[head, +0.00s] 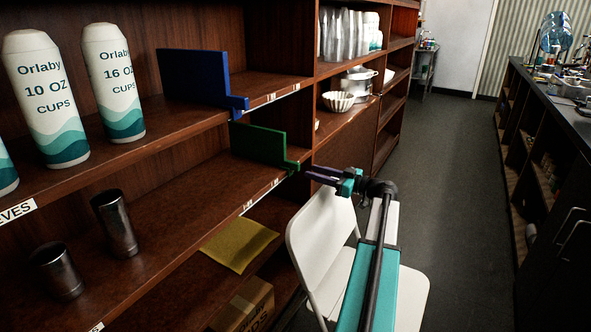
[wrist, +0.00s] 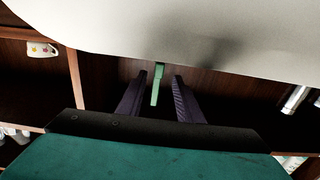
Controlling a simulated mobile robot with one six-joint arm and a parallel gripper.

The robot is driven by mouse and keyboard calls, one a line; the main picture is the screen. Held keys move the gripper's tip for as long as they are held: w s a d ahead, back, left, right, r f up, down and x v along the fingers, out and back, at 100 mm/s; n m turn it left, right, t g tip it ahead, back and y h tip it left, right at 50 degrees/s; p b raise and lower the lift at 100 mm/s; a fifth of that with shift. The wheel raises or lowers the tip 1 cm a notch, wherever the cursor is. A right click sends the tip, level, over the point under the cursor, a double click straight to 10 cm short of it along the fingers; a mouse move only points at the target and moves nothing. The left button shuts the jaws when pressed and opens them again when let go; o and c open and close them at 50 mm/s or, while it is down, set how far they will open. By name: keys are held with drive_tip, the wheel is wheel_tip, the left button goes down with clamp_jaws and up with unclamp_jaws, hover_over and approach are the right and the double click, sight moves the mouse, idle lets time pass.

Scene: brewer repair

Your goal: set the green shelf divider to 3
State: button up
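The green shelf divider (head: 259,145) stands upright on the middle shelf, near its far right end. Its low front tab reaches the shelf edge. In the wrist view the divider (wrist: 157,84) shows as a narrow green strip. My gripper (head: 312,176) is at the shelf front, just right of the tab. In the wrist view my gripper (wrist: 159,82) is open, with one dark finger on each side of the green strip. I cannot tell whether either finger touches it. Small white labels (head: 247,207) run along the shelf edge; their marks are too small to read.
A blue divider (head: 195,77) stands on the shelf above, beside white cup sleeves (head: 112,80). Dark metal cups (head: 115,222) stand left on the middle shelf. A white folding chair (head: 322,240) stands close under my arm; a large pale surface fills the wrist view's top.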

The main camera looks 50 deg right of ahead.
sight(299, 168)
drive_tip(key=x, duration=0.8)
clamp_jaws()
